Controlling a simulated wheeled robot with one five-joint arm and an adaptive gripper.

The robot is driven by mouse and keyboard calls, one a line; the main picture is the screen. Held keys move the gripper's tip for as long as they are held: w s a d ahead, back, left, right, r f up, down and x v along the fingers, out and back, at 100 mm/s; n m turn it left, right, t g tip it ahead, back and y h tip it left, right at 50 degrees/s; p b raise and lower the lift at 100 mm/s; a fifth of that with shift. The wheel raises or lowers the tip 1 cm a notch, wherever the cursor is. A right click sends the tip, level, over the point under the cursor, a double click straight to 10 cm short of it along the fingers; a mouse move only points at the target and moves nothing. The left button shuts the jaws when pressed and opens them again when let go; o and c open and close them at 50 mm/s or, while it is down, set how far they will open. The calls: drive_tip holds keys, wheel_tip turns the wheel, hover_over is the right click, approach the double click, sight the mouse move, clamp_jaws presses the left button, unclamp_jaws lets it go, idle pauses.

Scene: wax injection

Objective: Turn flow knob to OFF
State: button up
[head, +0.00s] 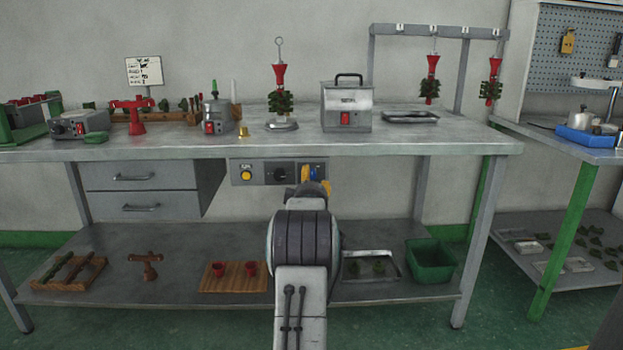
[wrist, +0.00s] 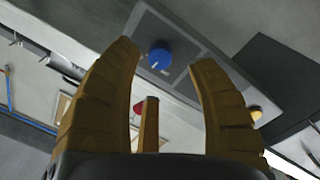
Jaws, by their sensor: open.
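A grey control panel (head: 262,183) hangs under the front edge of the workbench. It carries a yellow button (head: 246,175), a black knob (head: 280,175) and a blue knob (head: 313,173). I cannot read which knob is labelled flow. My gripper (head: 316,178), with yellow fingers, is in front of the panel's right end and partly covers the blue knob. In the wrist view the blue knob (wrist: 160,57), with a white pointer mark, shows beyond and between the open fingertips (wrist: 164,60). No contact shows. The yellow button (wrist: 255,112) shows right of the right finger; the black knob is hidden.
Left of the panel are two drawers (head: 140,190). Above, the bench top (head: 300,146) holds a metal box (head: 346,105) and a wax tree stand (head: 281,124). The lower shelf (head: 180,268) holds trays and a green bin (head: 430,261). Room under the bench beside the panel is free.

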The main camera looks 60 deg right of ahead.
sight(311, 176)
drive_tip(key=shift+x, duration=2.2)
drive_tip(key=shift+d, duration=0.1)
clamp_jaws()
